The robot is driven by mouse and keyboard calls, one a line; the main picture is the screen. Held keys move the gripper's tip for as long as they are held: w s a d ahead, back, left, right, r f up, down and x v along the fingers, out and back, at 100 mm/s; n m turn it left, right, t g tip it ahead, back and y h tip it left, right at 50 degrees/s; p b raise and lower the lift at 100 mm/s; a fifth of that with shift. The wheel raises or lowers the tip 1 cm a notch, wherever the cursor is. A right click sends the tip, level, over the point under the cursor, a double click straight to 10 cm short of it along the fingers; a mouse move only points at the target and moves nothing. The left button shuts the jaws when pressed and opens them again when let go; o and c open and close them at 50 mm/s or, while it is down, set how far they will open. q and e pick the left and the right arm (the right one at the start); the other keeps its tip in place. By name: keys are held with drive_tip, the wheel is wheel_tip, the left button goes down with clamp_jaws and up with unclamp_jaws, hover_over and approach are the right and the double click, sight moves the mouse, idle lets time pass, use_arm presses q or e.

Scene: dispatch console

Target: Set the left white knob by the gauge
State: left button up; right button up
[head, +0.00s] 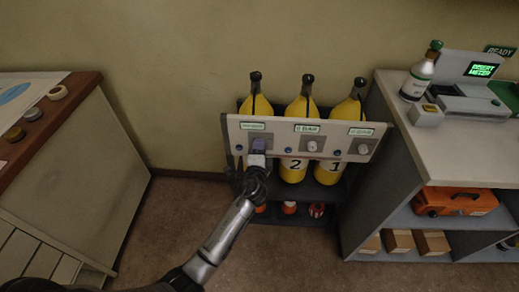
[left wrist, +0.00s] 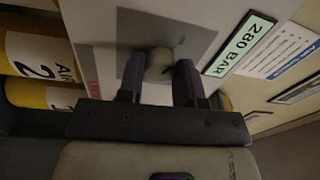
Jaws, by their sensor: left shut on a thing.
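The left white knob (left wrist: 160,62) sits on a grey plate on the white panel (head: 232,140). My left gripper (head: 258,146) is at this knob and mostly hides it in the head view. In the left wrist view my left gripper (left wrist: 160,74) has a dark finger on each side of the knob and is shut on it. The gauge (left wrist: 240,43) beside the knob is a green display reading 280 BAR. In the head view this gauge (head: 252,126) is too small to read. My right gripper is not in view.
The panel also has a middle white knob (head: 311,146) and a right white knob (head: 363,149), each with its own green display. Yellow bottles (head: 302,107) stand behind the panel. A counter (head: 455,125) stands at right, a wood-edged cabinet (head: 70,145) at left.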

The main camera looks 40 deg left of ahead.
use_arm(q)
drive_tip(key=o, duration=0.9)
drive_tip(key=shift+o, duration=0.2)
drive_tip(key=p+v, duration=0.1)
drive_tip(key=v, duration=1.2)
drive_tip(key=shift+s+d+p, duration=0.2)
drive_tip(key=shift+s+p, duration=0.15)
drive_tip(key=shift+p, duration=0.05)
